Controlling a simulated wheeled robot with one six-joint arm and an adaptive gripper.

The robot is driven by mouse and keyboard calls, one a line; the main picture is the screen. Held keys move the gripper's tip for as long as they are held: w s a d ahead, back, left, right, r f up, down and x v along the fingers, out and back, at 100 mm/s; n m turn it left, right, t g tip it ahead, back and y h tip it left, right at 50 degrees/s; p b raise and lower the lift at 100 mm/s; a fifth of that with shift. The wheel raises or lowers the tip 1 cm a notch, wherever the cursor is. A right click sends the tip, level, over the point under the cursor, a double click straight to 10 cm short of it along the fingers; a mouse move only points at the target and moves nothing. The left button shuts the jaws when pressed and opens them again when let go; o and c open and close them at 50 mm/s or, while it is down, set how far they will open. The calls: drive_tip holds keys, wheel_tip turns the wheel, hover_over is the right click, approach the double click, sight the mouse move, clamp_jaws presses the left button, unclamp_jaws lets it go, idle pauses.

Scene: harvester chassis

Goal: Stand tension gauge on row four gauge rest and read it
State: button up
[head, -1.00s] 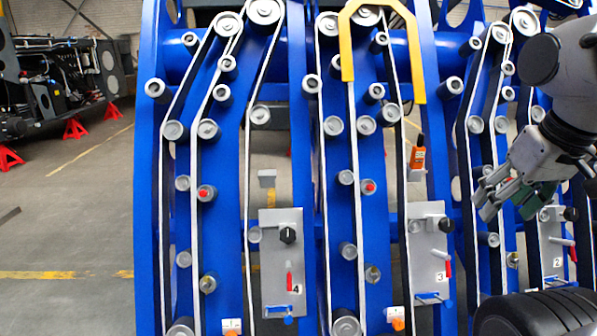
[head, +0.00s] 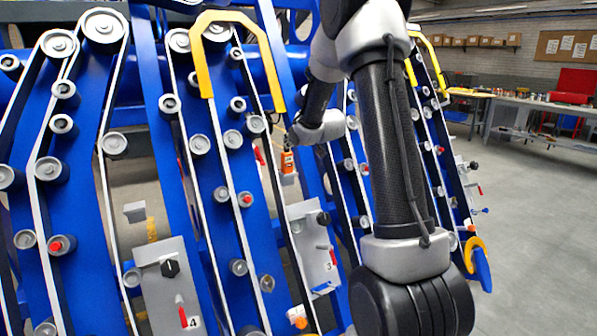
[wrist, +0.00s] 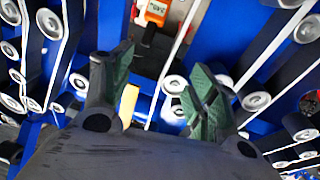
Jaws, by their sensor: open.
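The tension gauge (head: 288,162) is a small orange device with a dark top. It stands upright on a small grey rest beside the row 3 belt, above the plate marked 3 (head: 312,250). It also shows at the top of the wrist view (wrist: 156,12), beyond the fingers. The row four gauge rest (head: 135,212) is a small grey bracket above the plate marked 4 (head: 172,285), and it is empty. My gripper (wrist: 160,85) is open with green pads apart and nothing between them. In the head view I cannot make out its fingers near my wrist.
Blue row frames with belts and rollers fill the left and middle. A yellow hoop (head: 238,20) arches over row 3, close to the gauge. Knobs and red handles stick out from the plates. A workbench (head: 540,105) stands at the far right, with open floor before it.

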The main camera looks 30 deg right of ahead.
drive_tip(key=t, duration=0.2)
approach(288, 150)
drive_tip(key=s, duration=0.1)
wheel_tip(288, 150, down, 8)
drive_tip(key=w+d+t+y, duration=0.1)
drive_tip(key=w+t+y, duration=0.1)
drive_tip(key=t, duration=0.1)
drive_tip(key=shift+w, duration=5)
drive_tip(key=shift+r, duration=0.1)
drive_tip(key=c, duration=1.1)
drive_tip(key=shift+o, duration=0.2)
drive_tip(key=shift+r, duration=2.9)
drive_tip(key=shift+s, duration=0.15)
